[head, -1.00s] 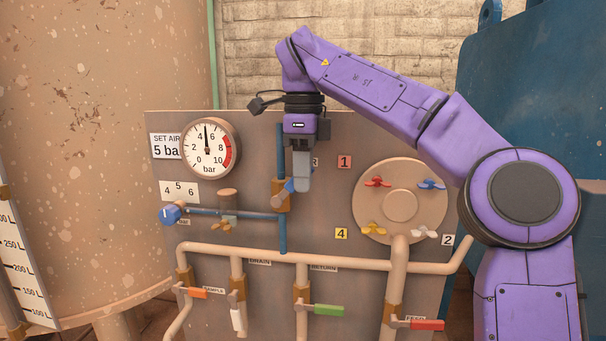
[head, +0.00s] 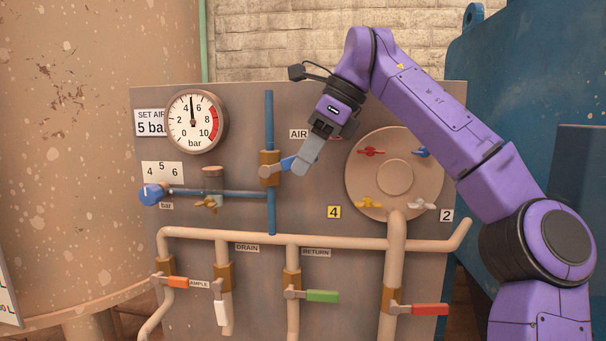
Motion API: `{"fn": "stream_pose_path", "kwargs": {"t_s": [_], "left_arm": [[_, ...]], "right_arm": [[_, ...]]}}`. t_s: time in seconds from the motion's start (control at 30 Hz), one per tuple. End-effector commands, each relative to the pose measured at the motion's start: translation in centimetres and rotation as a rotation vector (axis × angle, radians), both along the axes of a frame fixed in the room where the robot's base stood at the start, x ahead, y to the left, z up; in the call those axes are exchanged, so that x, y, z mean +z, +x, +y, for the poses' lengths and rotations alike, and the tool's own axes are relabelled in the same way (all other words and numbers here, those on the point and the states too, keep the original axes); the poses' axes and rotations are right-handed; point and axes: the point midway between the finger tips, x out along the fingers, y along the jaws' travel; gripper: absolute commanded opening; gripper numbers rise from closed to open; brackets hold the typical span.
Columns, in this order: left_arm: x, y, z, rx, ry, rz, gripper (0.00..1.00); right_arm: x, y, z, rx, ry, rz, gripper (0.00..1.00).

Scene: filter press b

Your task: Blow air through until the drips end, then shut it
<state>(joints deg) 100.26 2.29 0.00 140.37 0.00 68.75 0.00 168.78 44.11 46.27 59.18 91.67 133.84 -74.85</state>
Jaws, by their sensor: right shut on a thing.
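My right gripper (head: 299,168) is shut on the blue lever (head: 287,163) of the air valve (head: 268,160). The valve sits on the upright blue pipe (head: 270,115), left of the AIR label (head: 298,134). The blue regulator knob (head: 152,194) is at the left end of the side pipe. My left gripper is not in view. No drips can be made out.
Below run pipes with an orange lever (head: 178,282), a white lever (head: 221,314) pointing down, a green lever (head: 322,296) and a red lever (head: 430,309). A round plate (head: 395,177) with small coloured handles is at right. A large tank (head: 70,150) stands left.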

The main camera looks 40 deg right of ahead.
Motion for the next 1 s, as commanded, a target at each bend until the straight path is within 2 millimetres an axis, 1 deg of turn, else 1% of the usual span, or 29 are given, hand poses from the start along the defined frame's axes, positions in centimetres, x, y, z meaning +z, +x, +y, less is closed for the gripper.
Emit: {"fn": "stream_pose_path", "kwargs": {"t_s": [0.03, 0.2, 0.73, 0.77, 0.8, 1.0], "left_arm": [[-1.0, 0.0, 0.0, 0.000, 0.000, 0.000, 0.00], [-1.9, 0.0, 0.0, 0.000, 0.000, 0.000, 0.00], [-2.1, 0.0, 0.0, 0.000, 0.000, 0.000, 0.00], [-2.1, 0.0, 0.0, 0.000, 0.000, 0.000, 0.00], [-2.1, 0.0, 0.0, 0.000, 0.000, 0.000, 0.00], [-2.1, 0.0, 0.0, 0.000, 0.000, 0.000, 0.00]], "right_arm": [[-0.6, -0.1, -0.1, 0.002, 0.014, -0.018, 0.00], [-0.7, -0.1, -0.1, 0.002, 0.048, -0.058, 0.00], [-0.5, -0.1, -0.1, 0.001, 0.062, -0.077, 0.00], [-0.5, -0.1, -0.1, 0.001, 0.062, -0.077, 0.27], [-0.6, -0.1, -0.1, 0.001, 0.062, -0.076, 0.38], [-0.6, -0.1, -0.2, 0.000, 0.062, -0.075, 0.38]]}}
